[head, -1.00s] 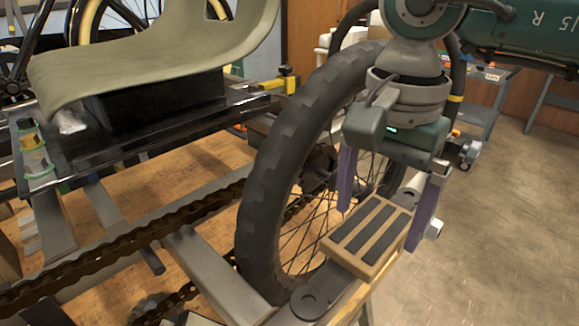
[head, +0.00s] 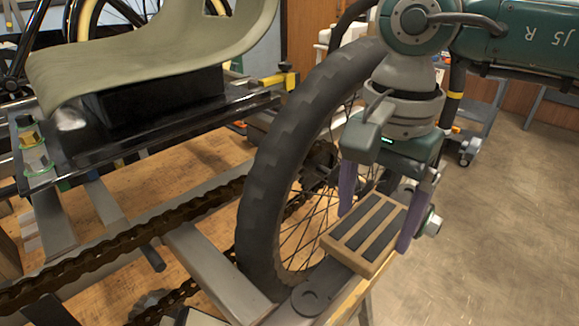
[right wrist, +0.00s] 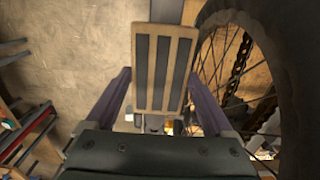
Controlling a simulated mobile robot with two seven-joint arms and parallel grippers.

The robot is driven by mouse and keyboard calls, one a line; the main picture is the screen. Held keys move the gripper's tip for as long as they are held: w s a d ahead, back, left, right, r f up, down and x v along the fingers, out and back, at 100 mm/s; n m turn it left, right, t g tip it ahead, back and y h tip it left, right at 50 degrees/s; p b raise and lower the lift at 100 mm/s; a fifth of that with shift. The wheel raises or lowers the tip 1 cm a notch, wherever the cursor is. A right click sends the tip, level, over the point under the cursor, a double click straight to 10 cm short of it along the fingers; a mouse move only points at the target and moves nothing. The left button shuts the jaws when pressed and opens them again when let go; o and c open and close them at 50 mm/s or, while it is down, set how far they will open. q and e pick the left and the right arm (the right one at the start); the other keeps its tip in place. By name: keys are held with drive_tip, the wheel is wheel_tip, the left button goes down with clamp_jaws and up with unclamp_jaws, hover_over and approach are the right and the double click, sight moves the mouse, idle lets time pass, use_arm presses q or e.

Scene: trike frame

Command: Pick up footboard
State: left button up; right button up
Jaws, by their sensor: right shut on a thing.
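The footboard (head: 366,236) is a small wooden-edged rectangular plate with dark strips. It sits beside the large black wheel, at the frame's grey bar. My right gripper (head: 374,231) reaches down from above, with one purple finger on either side of the footboard, and is shut on it. In the right wrist view the footboard (right wrist: 164,75) stands upright in the picture between the two fingers (right wrist: 162,84). Its underside is hidden. My left gripper is not in view.
The black wheel (head: 262,190) stands close to the left of the footboard. A rusty chain (head: 125,240) and grey frame bars (head: 212,275) run at the lower left. A green seat (head: 150,55) is at the upper left. Open floor (head: 510,220) lies to the right.

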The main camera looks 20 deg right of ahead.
clamp_jaws()
drive_tip(key=shift+w+r, duration=0.1)
drive_tip(key=shift+r, duration=0.05)
